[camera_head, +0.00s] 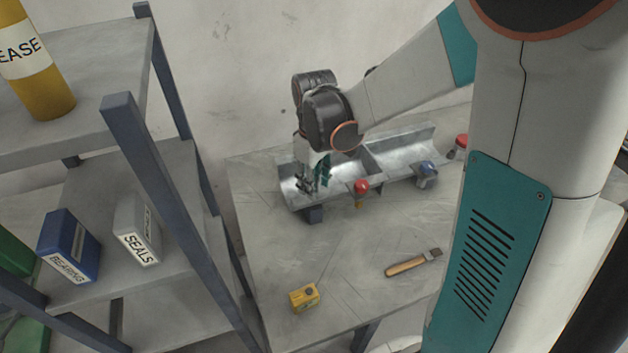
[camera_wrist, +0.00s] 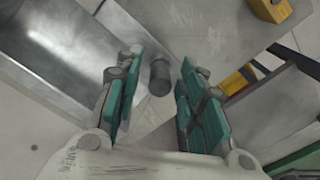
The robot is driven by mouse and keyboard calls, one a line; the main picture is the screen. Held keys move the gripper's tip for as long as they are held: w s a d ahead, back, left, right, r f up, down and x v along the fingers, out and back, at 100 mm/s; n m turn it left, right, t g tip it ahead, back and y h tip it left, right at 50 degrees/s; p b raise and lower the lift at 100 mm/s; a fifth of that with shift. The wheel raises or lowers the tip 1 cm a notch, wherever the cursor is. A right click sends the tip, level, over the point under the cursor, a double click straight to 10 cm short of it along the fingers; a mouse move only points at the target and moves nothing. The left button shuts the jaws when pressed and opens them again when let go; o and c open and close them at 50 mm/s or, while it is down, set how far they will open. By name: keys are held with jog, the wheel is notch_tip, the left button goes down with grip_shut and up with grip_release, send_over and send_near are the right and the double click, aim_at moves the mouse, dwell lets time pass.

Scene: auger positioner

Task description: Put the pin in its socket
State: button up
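My gripper (camera_wrist: 162,60) shows two teal-padded fingers spread apart in the wrist view. A short dark grey cylinder (camera_wrist: 160,77) lies between the fingertips in the picture, with a gap on each side. It may be the pin, but I cannot tell for sure, nor how far below the fingers it is. In the head view my gripper (camera_head: 312,186) points down at the left end of a metal trough (camera_head: 400,158) on the table. No socket can be made out clearly.
On the trough's front side are a red knob (camera_head: 361,186) and a blue knob (camera_head: 425,168). A shelf with a blue box (camera_head: 68,245) and a grey box (camera_head: 137,230) stands left.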

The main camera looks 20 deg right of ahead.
jog(key=shift+r, duration=0.1)
notch_tip(320, 180, up, 12)
jog(key=p, duration=0.3)
jog(key=s+r+m+t, duration=0.4)
jog(key=s+m+t, duration=0.2)
jog(key=s, duration=0.9)
jog(key=shift+t, duration=0.6)
notch_tip(320, 180, down, 9)
jog(key=b, duration=0.9)
jog(key=shift+r, duration=0.2)
